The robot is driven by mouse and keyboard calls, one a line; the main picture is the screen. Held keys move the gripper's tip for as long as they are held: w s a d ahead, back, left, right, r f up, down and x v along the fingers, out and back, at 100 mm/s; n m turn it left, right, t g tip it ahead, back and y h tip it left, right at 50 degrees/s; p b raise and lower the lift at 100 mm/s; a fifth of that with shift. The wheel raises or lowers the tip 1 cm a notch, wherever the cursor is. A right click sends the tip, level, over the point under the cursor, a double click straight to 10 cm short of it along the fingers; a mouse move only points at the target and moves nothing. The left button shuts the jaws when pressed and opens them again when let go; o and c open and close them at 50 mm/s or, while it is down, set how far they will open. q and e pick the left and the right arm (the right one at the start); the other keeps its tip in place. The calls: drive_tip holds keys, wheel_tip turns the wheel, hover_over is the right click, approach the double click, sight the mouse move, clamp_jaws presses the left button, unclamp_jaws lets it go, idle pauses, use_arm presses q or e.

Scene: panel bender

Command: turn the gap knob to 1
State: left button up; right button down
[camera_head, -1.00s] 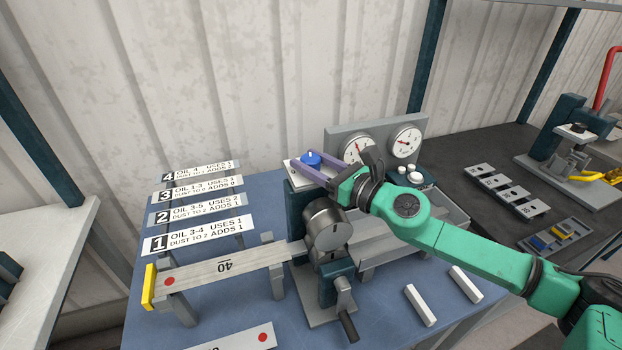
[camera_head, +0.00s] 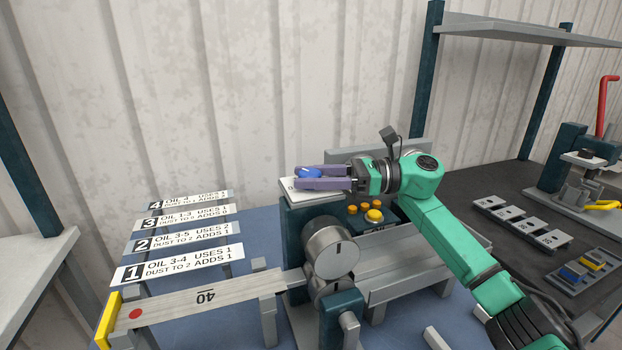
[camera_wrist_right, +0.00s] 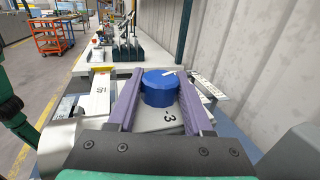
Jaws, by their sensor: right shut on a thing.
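The blue gap knob (camera_head: 309,173) sits on a pale plate (camera_head: 289,188) on top of the bender's column. In the right wrist view the knob (camera_wrist_right: 160,88) has a white pointer mark on its top, aimed toward the upper right. A "3" shows on the plate in front of it; other figures are hidden or too small to read. My right gripper (camera_head: 309,177) has its purple fingers on both sides of the knob, shut on it. In the right wrist view the gripper (camera_wrist_right: 160,90) straddles the knob. My left gripper is not in view.
A grey strip marked 40 (camera_head: 205,296) with a red dot lies left of the round steel roller (camera_head: 331,250). Numbered sign plates (camera_head: 178,264) stand behind it. Orange buttons (camera_head: 374,215) sit just below my right wrist. A dark bench (camera_head: 535,180) is at the right.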

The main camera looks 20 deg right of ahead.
drive_tip(key=shift+n+g, duration=0.3)
drive_tip(key=shift+g, duration=0.2)
drive_tip(key=shift+c, duration=1.5)
unclamp_jaws()
drive_tip(key=shift+a, duration=0.1)
drive_tip(key=s+d+b, duration=0.2)
drive_tip(key=d+b, duration=0.1)
drive_tip(key=d, duration=1.1)
drive_tip(key=shift+s+d, duration=0.15)
drive_tip(key=shift+s, duration=0.25)
drive_tip(key=shift+f, duration=0.1)
